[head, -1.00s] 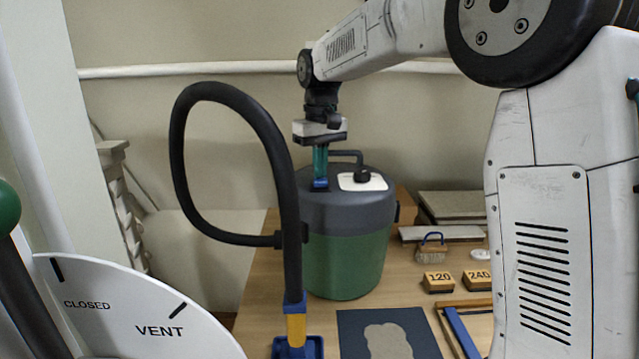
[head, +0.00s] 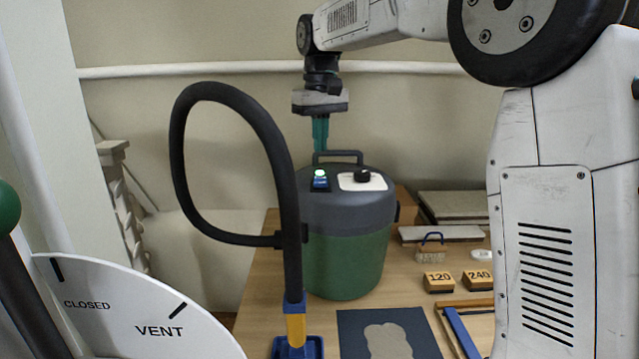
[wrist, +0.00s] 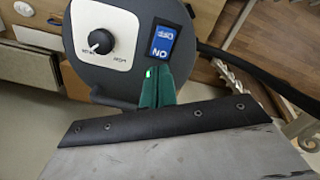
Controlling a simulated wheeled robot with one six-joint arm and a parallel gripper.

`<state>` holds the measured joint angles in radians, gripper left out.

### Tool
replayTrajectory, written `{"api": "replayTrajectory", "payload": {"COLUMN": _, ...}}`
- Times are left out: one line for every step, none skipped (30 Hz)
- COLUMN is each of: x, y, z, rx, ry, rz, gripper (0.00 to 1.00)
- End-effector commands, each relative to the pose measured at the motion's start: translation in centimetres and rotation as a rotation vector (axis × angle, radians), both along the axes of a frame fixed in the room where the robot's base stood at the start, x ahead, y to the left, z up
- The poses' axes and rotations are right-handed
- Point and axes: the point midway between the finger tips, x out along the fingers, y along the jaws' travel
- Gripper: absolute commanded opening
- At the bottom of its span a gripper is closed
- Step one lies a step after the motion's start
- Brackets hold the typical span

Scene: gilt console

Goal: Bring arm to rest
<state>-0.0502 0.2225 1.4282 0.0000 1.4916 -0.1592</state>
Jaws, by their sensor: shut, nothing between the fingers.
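My gripper (head: 320,146) hangs with its green fingers pointing down, shut and empty, above the lid of a green and dark grey vacuum canister (head: 345,258). The fingertips are apart from the lid. A blue rocker switch (head: 320,185) with a lit green lamp sits on the lid below the fingers. In the wrist view my gripper (wrist: 152,75) shows beside the blue switch (wrist: 163,44), which reads ON. A black knob (wrist: 101,41) on a white plate is next to it.
A black hose (head: 288,200) loops left of the canister down to a blue and yellow nozzle (head: 297,330). A white dial plate (head: 130,315) stands front left. Sanding blocks (head: 438,282), a brush (head: 431,248) and a dark sheet (head: 350,330) lie on the bench.

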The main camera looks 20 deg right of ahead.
Motion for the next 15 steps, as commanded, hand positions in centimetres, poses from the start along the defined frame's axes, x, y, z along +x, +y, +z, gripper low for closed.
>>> {"api": "replayTrajectory", "payload": {"x": 0.03, "y": 0.01, "z": 0.32, "rx": 0.000, "ry": -0.002, "rz": 0.000, "gripper": 0.00}}
{"api": "replayTrajectory", "payload": {"x": 0.03, "y": 0.01, "z": 0.45, "rx": 0.000, "ry": -0.002, "rz": 0.000, "gripper": 0.00}}
{"api": "replayTrajectory", "payload": {"x": 0.03, "y": 0.01, "z": 0.56, "rx": 0.000, "ry": -0.002, "rz": 0.000, "gripper": 0.00}}
{"api": "replayTrajectory", "payload": {"x": 0.02, "y": 0.00, "z": 0.61, "rx": 0.000, "ry": -0.001, "rz": 0.000, "gripper": 0.00}}
{"api": "replayTrajectory", "payload": {"x": 0.02, "y": 0.00, "z": 0.65, "rx": 0.000, "ry": -0.001, "rz": 0.000, "gripper": 0.00}}
{"api": "replayTrajectory", "payload": {"x": 0.01, "y": 0.00, "z": 0.66, "rx": 0.000, "ry": -0.001, "rz": 0.000, "gripper": 0.00}}
{"api": "replayTrajectory", "payload": {"x": 0.01, "y": 0.00, "z": 0.66, "rx": 0.000, "ry": -0.001, "rz": 0.000, "gripper": 0.00}}
{"api": "replayTrajectory", "payload": {"x": 0.01, "y": 0.00, "z": 0.66, "rx": 0.000, "ry": -0.001, "rz": 0.000, "gripper": 0.00}}
{"api": "replayTrajectory", "payload": {"x": 0.00, "y": 0.00, "z": 0.65, "rx": 0.000, "ry": -0.001, "rz": 0.000, "gripper": 0.00}}
{"api": "replayTrajectory", "payload": {"x": 0.00, "y": 0.00, "z": 0.65, "rx": 0.000, "ry": -0.001, "rz": 0.000, "gripper": 0.00}}
{"api": "replayTrajectory", "payload": {"x": 0.00, "y": 0.00, "z": 0.65, "rx": 0.000, "ry": -0.001, "rz": 0.000, "gripper": 0.00}}
{"api": "replayTrajectory", "payload": {"x": 0.00, "y": 0.00, "z": 0.65, "rx": 0.000, "ry": -0.001, "rz": 0.000, "gripper": 0.00}}
{"api": "replayTrajectory", "payload": {"x": 0.00, "y": 0.00, "z": 0.64, "rx": 0.000, "ry": -0.001, "rz": 0.000, "gripper": 0.00}}
{"api": "replayTrajectory", "payload": {"x": 0.00, "y": 0.00, "z": 0.64, "rx": 0.000, "ry": -0.001, "rz": 0.000, "gripper": 0.00}}
{"api": "replayTrajectory", "payload": {"x": 0.00, "y": 0.00, "z": 0.64, "rx": 0.000, "ry": -0.001, "rz": 0.000, "gripper": 0.00}}
